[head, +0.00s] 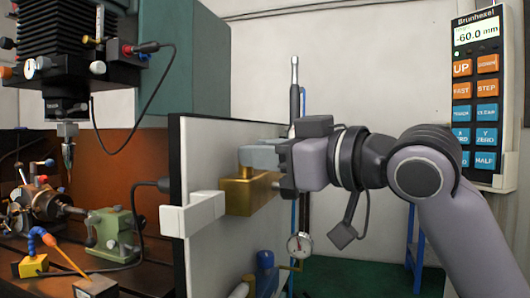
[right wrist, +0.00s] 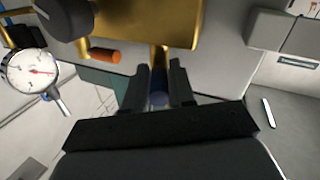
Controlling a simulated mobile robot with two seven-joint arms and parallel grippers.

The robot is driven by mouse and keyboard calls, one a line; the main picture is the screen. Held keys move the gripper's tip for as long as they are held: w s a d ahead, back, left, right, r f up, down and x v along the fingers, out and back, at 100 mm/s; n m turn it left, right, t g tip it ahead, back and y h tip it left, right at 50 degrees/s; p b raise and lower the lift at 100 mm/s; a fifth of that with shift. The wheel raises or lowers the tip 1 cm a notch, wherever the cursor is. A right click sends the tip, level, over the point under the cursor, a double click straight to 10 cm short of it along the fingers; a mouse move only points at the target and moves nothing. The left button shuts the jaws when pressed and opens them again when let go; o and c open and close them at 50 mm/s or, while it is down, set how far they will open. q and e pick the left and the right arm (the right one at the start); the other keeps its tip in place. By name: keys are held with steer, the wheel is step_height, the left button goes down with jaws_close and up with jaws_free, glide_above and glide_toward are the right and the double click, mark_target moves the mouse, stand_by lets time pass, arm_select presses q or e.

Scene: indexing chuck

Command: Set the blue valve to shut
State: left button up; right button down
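A brass block (head: 250,195) is mounted at the edge of the upright white panel (head: 205,150). My right gripper (head: 280,185) reaches it from the right, and its tips are mostly hidden in the head view. In the right wrist view, the brass body (right wrist: 150,22) has a short stem pointing toward me. The dark blue valve handle (right wrist: 158,98) lies at that stem, between the two fingers of my right gripper (right wrist: 159,85). The fingers are close together and appear shut on it. The handle's setting cannot be read. My left gripper is not in view.
A round dial gauge (head: 300,245) and a blue fitting (head: 266,272) sit below the brass block. The gauge (right wrist: 30,70) and an orange-capped part (right wrist: 105,56) are near the gripper. A control pendant (head: 478,100) hangs at right; a machine table stands at left.

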stand_by(0.5)
steer(key=shift+s+a+m+t+h, duration=0.1)
steer(key=shift+s+m+t+h, duration=0.05)
steer(key=shift+m+t+h, duration=0.4)
steer(key=m+t+h, duration=0.1)
steer(key=h, duration=0.1)
steer(key=a+m+t+h+p, duration=0.1)
steer(key=m+t+h, duration=0.1)
steer(key=s+m+t+h, duration=0.1)
steer(key=m+h, duration=0.1)
steer(key=h, duration=0.1)
steer(key=shift+a+r+t+p, duration=0.1)
steer(key=shift+a+t+p, duration=0.15)
steer(key=shift+p, duration=0.05)
steer(key=shift+a+m+t+h, duration=0.25)
steer(key=shift+m+h, duration=0.5)
steer(key=shift+h, duration=0.35)
steer(key=shift+a+m+t+h, duration=0.1)
steer(key=shift+m+t+h, duration=0.15)
steer(key=shift+m+h, duration=0.65)
steer(key=shift+h, duration=0.35)
steer(key=c, duration=1)
jaws_free()
steer(key=shift+w+d, duration=0.1)
steer(key=shift+c, duration=0.2)
